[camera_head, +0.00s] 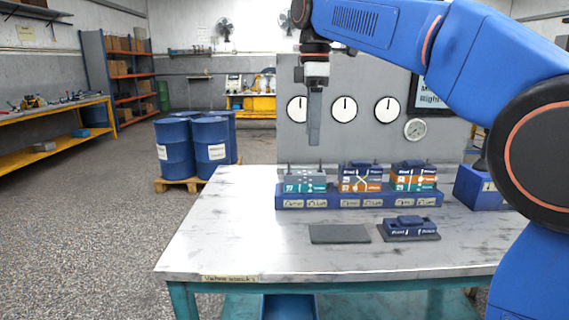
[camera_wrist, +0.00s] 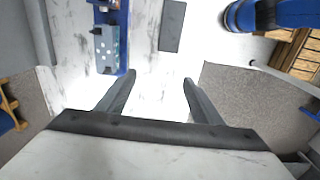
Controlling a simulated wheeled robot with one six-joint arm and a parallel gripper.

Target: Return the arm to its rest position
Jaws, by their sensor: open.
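My blue arm (camera_head: 375,25) reaches in from the right and crosses the top of the head view. My gripper (camera_head: 314,135) points down above the table, apart from everything below it. In the wrist view its two fingers (camera_wrist: 158,78) stand apart with nothing between them. The blue rack (camera_head: 358,203) on the table holds several labelled blocks, and its left block (camera_head: 305,182) is grey and teal. The rack also shows at the upper left of the wrist view (camera_wrist: 124,60).
The metal table (camera_head: 240,225) has its left side clear. A dark flat pad (camera_head: 339,234) and a small blue block (camera_head: 411,225) on a dark base lie in front of the rack. A blue bin (camera_head: 475,188) stands right. Dials (camera_head: 344,109) are on the panel behind.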

